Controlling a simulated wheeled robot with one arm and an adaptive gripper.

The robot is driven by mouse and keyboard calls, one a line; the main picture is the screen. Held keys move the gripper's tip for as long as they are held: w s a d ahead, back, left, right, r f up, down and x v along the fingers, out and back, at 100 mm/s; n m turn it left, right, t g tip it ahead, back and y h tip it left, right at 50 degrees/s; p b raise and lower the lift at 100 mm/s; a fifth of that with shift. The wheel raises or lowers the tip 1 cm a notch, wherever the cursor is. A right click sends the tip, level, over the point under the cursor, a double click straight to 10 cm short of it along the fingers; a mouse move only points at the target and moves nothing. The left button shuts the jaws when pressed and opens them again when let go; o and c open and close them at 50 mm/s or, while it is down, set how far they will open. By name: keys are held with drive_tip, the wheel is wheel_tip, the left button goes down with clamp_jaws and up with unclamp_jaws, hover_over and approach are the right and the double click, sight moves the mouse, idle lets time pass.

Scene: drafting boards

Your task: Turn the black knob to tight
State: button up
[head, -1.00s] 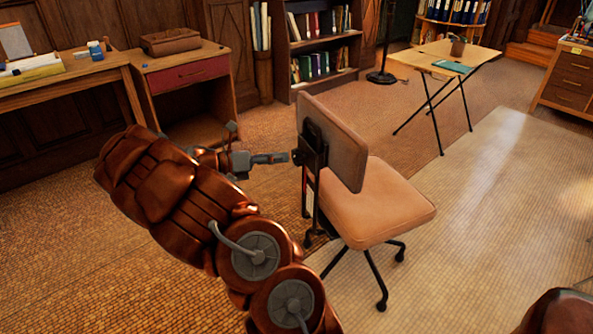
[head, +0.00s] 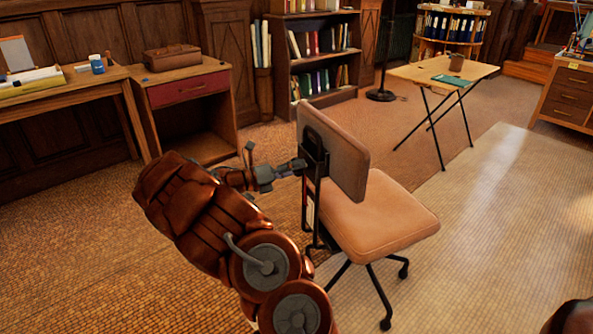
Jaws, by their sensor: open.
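A tan office chair (head: 375,215) stands on the floor with its backrest (head: 335,150) on a black upright bracket (head: 313,178). My gripper (head: 298,166) is at the rear of the backrest, with its fingertips at or very near the bracket. The gripper is open. The black knob cannot be made out, as the fingers cover that spot. I cannot tell whether the fingers touch the knob or stand around it.
A wooden desk (head: 185,75) with a red drawer and brown case (head: 171,57) stands at the left. A bookshelf (head: 315,22) is at the back, and a folding table (head: 443,75) at the right.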

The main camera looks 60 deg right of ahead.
drive_tip(key=shift+s+d, duration=0.2)
drive_tip(key=shift+d, duration=0.05)
drive_tip(key=shift+c, duration=0.4)
drive_tip(key=c, duration=1.1)
